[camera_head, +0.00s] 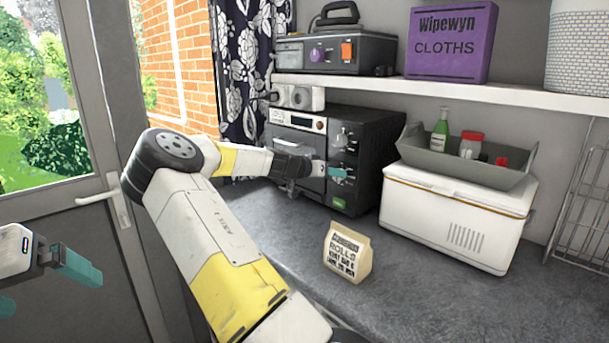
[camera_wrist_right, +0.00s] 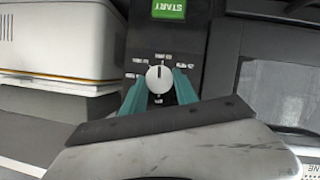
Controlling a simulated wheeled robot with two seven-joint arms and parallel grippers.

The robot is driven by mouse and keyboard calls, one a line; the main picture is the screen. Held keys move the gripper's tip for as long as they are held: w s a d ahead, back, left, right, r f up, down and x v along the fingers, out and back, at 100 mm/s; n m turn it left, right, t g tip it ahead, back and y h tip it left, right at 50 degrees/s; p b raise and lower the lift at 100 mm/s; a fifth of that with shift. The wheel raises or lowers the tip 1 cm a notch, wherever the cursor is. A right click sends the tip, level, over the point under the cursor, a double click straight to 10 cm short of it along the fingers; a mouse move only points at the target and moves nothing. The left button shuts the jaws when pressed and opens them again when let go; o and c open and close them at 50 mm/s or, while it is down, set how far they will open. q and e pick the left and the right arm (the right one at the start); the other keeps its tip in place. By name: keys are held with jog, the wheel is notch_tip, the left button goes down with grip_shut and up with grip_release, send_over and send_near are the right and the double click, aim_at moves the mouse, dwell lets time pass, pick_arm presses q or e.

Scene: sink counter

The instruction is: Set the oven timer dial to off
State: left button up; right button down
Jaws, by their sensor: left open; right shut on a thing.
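The oven (camera_head: 368,135) stands at the back of the counter, with knobs down the right side of its front. My right gripper (camera_head: 334,172) is at the lower knob, above a green button. In the right wrist view, the white round timer dial (camera_wrist_right: 158,79) sits between the teal fingers of my right gripper (camera_wrist_right: 161,88), which is shut on it. A short dark mark on the dial points toward the green START button (camera_wrist_right: 168,8). The small labels around it are too blurred to read. My left gripper (camera_head: 45,287) is open and empty at the left edge, by the door.
A white cooler box (camera_head: 455,220) with a grey tray (camera_head: 455,172) of bottles and jars on top stands right of the oven. A paper bag of rolls (camera_head: 347,253) stands on the counter in front. A shelf (camera_head: 440,92) runs above the oven. The front right counter is clear.

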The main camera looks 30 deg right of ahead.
notch_tip(320, 180, down, 2)
jog(key=n+t+h, duration=0.1)
jog(key=n+h, duration=0.1)
jog(key=n, duration=0.8)
jog(key=n+t+h, duration=0.1)
jog(key=n+h, duration=0.2)
jog(key=n, duration=0.7)
jog(key=n+h, duration=0.3)
jog(key=n, duration=0.7)
jog(key=shift+s+n+t, duration=0.1)
jog(key=shift+n+t, duration=0.3)
jog(key=shift+s+n+t+y, duration=0.15)
jog(key=shift+n+t, duration=0.6)
jog(key=shift+n, duration=0.8)
jog(key=shift+w+n+t+y, duration=0.15)
jog(key=shift+n+t, duration=0.6)
jog(key=shift+n, duration=0.8)
jog(key=shift+s+n, duration=0.15)
jog(key=shift+n, duration=0.15)
jog(key=c, duration=0.9)
grip_release()
jog(key=shift+c, duration=0.2)
jog(key=v, duration=0.7)
jog(key=shift+s+a, duration=0.2)
jog(key=shift+a, duration=0.15)
